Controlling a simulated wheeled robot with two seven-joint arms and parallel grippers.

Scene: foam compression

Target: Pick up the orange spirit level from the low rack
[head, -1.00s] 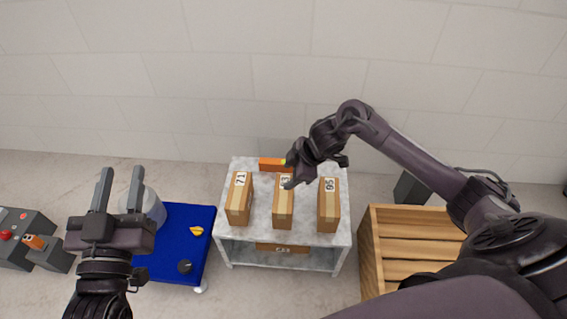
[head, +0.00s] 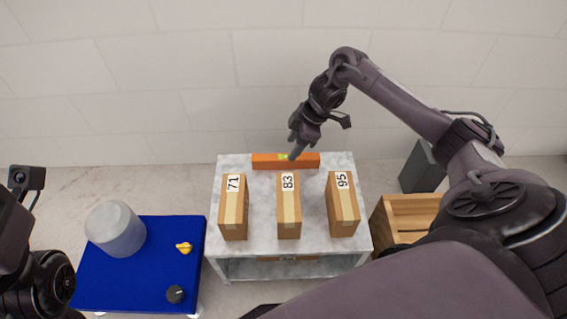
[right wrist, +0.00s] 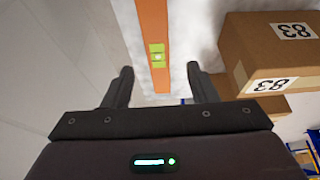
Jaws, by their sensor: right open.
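The orange spirit level (head: 265,162) lies along the back edge of the low rack (head: 258,208), behind the boxes. My right gripper (head: 293,152) is above the level's right half, and its fingers point down. In the right wrist view the level (right wrist: 153,25) runs lengthwise between the two open fingers (right wrist: 160,75), with its yellow-green vial in the gap. The fingers look apart from the level. At the left edge of the head view only part of my left arm shows, not its fingertips.
Three cardboard boxes stand on the rack top, marked 71 (head: 233,210), 83 (head: 289,210) and 95 (head: 343,208). Box 83 (right wrist: 270,50) is close beside my right gripper. A blue cart (head: 140,275) stands left, a wooden crate (head: 410,215) right. The wall is behind.

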